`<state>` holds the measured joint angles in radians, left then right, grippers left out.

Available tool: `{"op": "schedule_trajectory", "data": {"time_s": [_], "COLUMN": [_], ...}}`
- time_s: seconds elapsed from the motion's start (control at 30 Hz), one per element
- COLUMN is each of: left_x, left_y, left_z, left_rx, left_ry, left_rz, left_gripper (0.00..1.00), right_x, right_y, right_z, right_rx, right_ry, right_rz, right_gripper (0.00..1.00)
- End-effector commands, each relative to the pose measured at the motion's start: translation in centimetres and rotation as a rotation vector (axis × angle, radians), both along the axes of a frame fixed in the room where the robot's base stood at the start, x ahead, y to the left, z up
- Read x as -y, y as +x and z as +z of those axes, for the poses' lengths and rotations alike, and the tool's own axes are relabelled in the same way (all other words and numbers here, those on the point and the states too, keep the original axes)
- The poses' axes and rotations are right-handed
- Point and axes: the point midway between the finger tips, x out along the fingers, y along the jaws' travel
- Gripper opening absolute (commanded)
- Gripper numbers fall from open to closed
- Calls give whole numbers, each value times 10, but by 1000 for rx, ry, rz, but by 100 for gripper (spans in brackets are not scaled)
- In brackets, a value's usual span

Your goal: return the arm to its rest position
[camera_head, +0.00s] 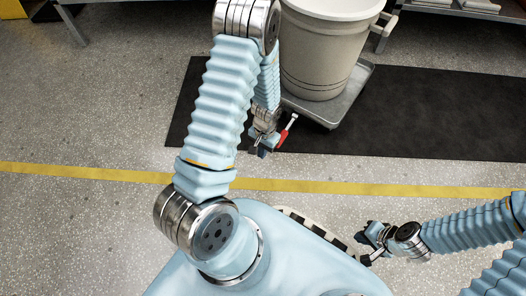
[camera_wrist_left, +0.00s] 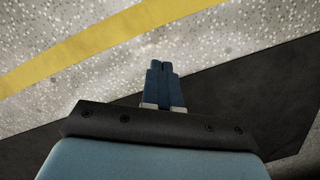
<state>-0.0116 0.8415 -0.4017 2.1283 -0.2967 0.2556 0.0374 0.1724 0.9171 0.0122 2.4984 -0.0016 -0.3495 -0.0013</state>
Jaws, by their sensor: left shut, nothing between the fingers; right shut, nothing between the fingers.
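My left arm rises from my body in the head view and bends back down, so its left gripper (camera_head: 264,152) hangs over the black mat near the mat's front edge. In the left wrist view the two fingers of the left gripper (camera_wrist_left: 162,66) lie together, shut and empty, with floor and mat below them. My right gripper (camera_head: 364,250) is at the lower right of the head view, beside the front of my base, shut with nothing in it.
A light grey bin (camera_head: 322,60) stands on a grey wheeled platform (camera_head: 330,109) on the black mat (camera_head: 430,115). A red-handled part (camera_head: 284,134) shows right beside the left gripper. A yellow floor line (camera_head: 90,173) crosses in front. Bare floor lies at left.

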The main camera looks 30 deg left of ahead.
Motion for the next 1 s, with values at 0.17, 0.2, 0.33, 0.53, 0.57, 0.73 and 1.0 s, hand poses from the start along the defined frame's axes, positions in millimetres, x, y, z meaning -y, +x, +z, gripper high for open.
{"op": "schedule_trajectory", "data": {"time_s": [0.17,0.2,0.33,0.53,0.57,0.73,1.0], "left_x": [0,0,0,0,2,48,171], "left_y": [0,0,0,0,-1,-19,-78], "left_z": [0,0,0,0,-1,-14,6], "left_rx": [0,0,0,0,1,38,165], "left_ry": [0,0,0,-1,-5,-107,-353], "left_rz": [-1,-1,-1,-1,1,33,207], "left_gripper": [0,0,0,0,0,0,0], "right_x": [0,0,0,0,0,0,0], "right_y": [0,0,0,0,0,0,0], "right_z": [0,0,0,0,0,0,11], "right_rx": [0,1,0,0,0,0,-1], "right_ry": [0,0,0,0,0,0,0], "right_rz": [0,0,0,0,0,0,-1], "right_gripper": [0,0,0,0,0,0,0]}}
